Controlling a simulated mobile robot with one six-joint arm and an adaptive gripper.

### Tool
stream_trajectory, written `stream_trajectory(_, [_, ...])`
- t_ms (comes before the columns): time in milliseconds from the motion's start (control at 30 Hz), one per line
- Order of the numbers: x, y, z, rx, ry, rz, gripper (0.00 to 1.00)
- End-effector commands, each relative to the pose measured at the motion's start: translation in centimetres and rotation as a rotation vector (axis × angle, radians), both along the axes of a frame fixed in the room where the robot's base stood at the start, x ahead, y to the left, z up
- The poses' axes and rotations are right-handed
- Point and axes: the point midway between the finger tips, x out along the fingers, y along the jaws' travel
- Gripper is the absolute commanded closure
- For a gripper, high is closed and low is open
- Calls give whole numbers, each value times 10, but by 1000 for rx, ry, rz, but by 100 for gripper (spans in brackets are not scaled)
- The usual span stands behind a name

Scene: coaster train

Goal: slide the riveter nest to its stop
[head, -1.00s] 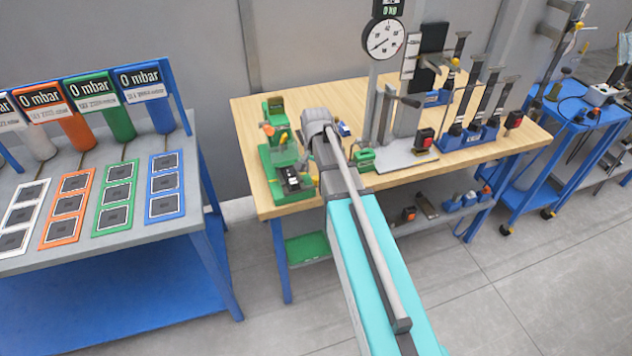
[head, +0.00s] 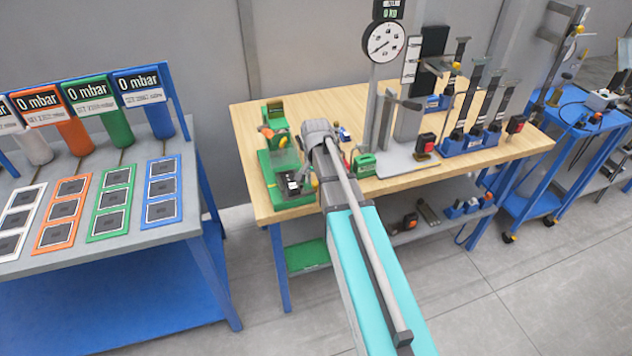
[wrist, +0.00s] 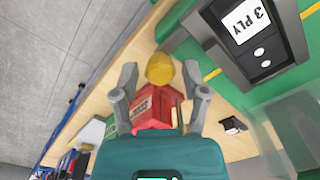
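The green riveter (head: 280,165) stands at the left end of the wooden bench. A dark block with a white label, which looks like its nest (head: 291,184), sits low on its green base. In the wrist view, a dark block labelled "3 PLY" (wrist: 248,38) with two pale round spots lies on green, right of my gripper (wrist: 159,72). The gripper's fingers are apart. A red block (wrist: 157,107) and a yellow rounded piece (wrist: 160,68) appear between them; I cannot tell whether either is touched. In the head view my arm hides the gripper.
A dial gauge stand (head: 386,42) and a small green box (head: 364,164) stand to the right on the wooden bench (head: 350,105). Several black upright tools on blue bases stand further right. A grey table with coloured pads (head: 161,190) is on the left.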

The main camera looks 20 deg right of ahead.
Motion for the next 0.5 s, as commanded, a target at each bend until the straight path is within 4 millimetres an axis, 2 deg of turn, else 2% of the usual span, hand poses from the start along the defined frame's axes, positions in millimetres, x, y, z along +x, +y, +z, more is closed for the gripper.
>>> stream_trajectory(33, [0,0,0,0,0,0,62])
stream_trajectory(233, [0,0,0,0,0,0,99])
stream_trajectory(500, [4,0,0,0,0,0,100])
